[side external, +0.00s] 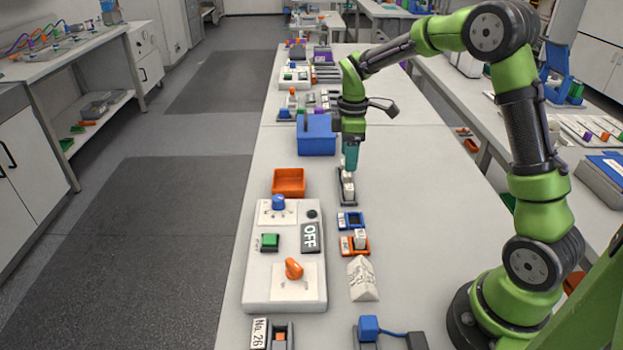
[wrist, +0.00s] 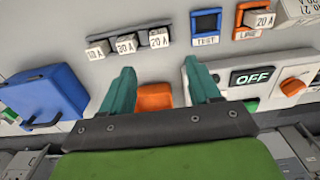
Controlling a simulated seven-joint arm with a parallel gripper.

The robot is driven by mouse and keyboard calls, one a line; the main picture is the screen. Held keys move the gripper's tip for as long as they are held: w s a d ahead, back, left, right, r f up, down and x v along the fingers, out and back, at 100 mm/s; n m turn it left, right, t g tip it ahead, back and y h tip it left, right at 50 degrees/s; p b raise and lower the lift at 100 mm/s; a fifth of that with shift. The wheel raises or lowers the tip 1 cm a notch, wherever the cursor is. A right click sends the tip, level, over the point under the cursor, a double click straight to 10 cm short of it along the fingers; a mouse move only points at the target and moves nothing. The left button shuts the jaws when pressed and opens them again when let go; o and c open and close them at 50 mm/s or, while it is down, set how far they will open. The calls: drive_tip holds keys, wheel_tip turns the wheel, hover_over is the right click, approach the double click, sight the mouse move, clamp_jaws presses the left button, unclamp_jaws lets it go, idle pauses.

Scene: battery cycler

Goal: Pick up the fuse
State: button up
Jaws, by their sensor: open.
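In the side view several white fuses (side external: 348,187) stand in a dark rack (side external: 347,201) beyond the two holders. In the wrist view they show as blocks marked 10 A (wrist: 97,50), 20 A (wrist: 127,43) and 20 A (wrist: 159,38). My gripper (side external: 349,171) points down right over the rack; whether it touches a fuse is hard to tell. In the wrist view its teal fingers (wrist: 161,76) are apart with no fuse between them. The blue TEST holder (wrist: 205,24) looks empty. The orange LINE holder (wrist: 240,32) carries a fuse marked 20 A (wrist: 264,19).
A control panel (side external: 250,290) with knobs and an OFF display (side external: 309,237) stands nearer the camera. An orange bin (side external: 289,181) and a blue box (side external: 316,135) lie left of the rack. The bench right of the rack is clear.

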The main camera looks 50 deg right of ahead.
sight(347, 187)
wheel_tip(347, 187, down, 9)
drive_tip(key=shift+f, duration=0.15)
idle(0.4)
drive_tip(key=shift+c, duration=0.2)
drive_tip(key=c, duration=1.1)
